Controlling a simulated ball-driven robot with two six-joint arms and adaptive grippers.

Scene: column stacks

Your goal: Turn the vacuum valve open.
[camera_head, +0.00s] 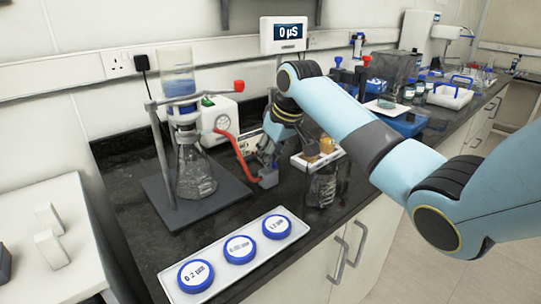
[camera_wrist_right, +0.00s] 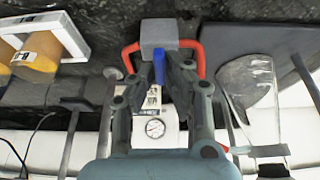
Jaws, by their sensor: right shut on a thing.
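The vacuum valve is a grey block (camera_wrist_right: 160,35) with a red hose leaving each side and a blue handle (camera_wrist_right: 158,68). In the right wrist view the handle points down from the block, crosswise to the hose ends. In the head view the grey block (camera_head: 268,178) sits low beside the flask stand, at the end of the red hose (camera_head: 238,155). My left gripper is not in view.
A glass flask (camera_head: 193,175) stands left of the valve, with a gauged pump (camera_head: 218,118) behind. A rack with orange-topped bottles (camera_head: 325,147) is close on the right. A white tray (camera_head: 292,238) of blue-rimmed discs lies in front. A display (camera_head: 284,35) reads 0 µS.

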